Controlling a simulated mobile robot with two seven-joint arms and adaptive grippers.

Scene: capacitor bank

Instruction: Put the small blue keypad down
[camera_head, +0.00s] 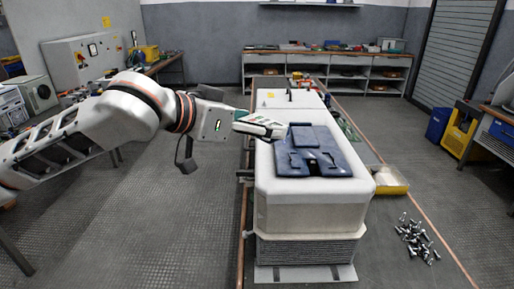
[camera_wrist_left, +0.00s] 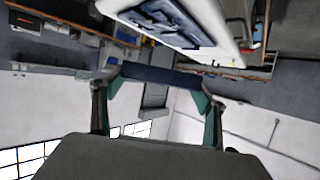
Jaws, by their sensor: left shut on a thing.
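My left gripper (camera_head: 280,130) reaches in from the left, over the near end of a large white-topped unit. In the left wrist view its two green-lined fingers (camera_wrist_left: 160,80) are shut on the small blue keypad (camera_wrist_left: 160,76), seen nearly edge-on as a dark blue bar. In the head view, a raised blue rectangle (camera_head: 304,136) beside the fingertips looks like the keypad, over a larger dark blue panel (camera_head: 333,163). I cannot tell whether it touches the panel. The panel (camera_wrist_left: 165,17) also shows in the wrist view. My right gripper is out of view.
The white unit (camera_head: 305,208) carries the panel on top. A yellow tray (camera_head: 392,188) and scattered metal bolts (camera_head: 416,238) lie to its right. More white units (camera_head: 287,98) stand behind. A blue bin (camera_head: 437,125) is at the far right. The left floor is open.

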